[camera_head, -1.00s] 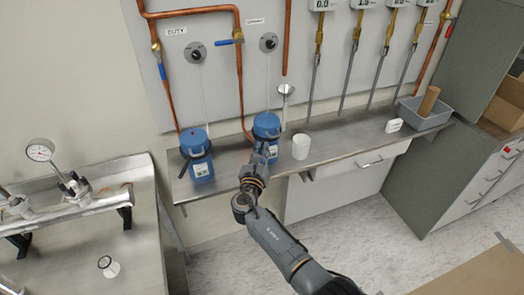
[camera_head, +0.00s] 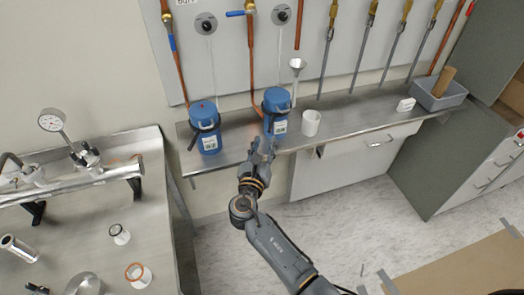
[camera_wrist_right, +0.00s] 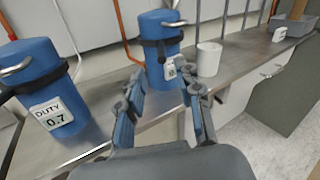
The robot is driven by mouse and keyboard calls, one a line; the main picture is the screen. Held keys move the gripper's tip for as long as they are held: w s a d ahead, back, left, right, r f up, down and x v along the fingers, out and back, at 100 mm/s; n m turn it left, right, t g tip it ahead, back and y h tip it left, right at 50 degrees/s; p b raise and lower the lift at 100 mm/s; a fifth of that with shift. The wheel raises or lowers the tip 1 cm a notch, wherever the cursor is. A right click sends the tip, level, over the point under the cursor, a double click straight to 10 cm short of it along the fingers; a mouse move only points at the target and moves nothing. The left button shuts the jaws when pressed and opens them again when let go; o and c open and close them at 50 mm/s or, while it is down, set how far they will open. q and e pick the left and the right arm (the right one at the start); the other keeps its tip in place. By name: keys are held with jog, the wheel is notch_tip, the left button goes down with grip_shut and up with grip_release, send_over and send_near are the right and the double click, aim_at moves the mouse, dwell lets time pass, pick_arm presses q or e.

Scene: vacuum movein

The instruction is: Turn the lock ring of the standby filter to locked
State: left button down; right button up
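Two blue filter canisters stand upright on the steel shelf. The left one (camera_head: 203,125) reads "DUTY 0.7" in the right wrist view (camera_wrist_right: 55,112). The right one, the standby filter (camera_head: 277,105), has a dark band with a projecting part around its upper body; it also shows in the right wrist view (camera_wrist_right: 159,58). This band looks like the lock ring (camera_wrist_right: 160,42); I cannot read its locked marks. My right gripper (camera_head: 262,148) is in front of and below the standby filter, at the shelf's front edge. In the right wrist view (camera_wrist_right: 165,85) its fingers are spread and empty, apart from the filter. My left gripper is not in view.
A white cup (camera_head: 311,123) stands close right of the standby filter. A funnel (camera_head: 297,65) and copper pipes are behind. A grey bin (camera_head: 440,95) and small white sign (camera_head: 405,105) are further right. A steel bench (camera_head: 110,210) with fittings is at left.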

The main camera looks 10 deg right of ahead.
jog(key=shift+v, duration=1.5)
jog(key=s+d+f+m+g+y, duration=0.1)
jog(key=s+d+f+m+g, duration=0.3)
jog(key=f, duration=0.7)
jog(key=s+f+m+g+y, duration=0.25)
jog(key=s+f, duration=0.35)
jog(key=f, duration=0.6)
jog(key=s+d+f+m+g+y, duration=0.1)
jog(key=s+f+m+g, duration=0.4)
jog(key=f, duration=0.6)
jog(key=s+d+f+m+g, duration=0.1)
jog(key=s+d+f+m, duration=0.2)
jog(key=s, duration=0.9)
jog(key=s+d+f+m+g+y, duration=0.1)
jog(key=s+d+f+m, duration=0.3)
jog(key=s+f+m, duration=0.4)
jog(key=s+d+f+m+g+y, duration=0.1)
jog(key=s+f+m, duration=0.5)
jog(key=s, duration=1)
jog(key=d+m+g, duration=0.1)
jog(key=d+m, duration=0.1)
jog(key=m, duration=0.1)
jog(key=shift+s+d+f, duration=0.25)
jog(key=shift+d+f, duration=0.05)
jog(key=shift+f, duration=0.05)
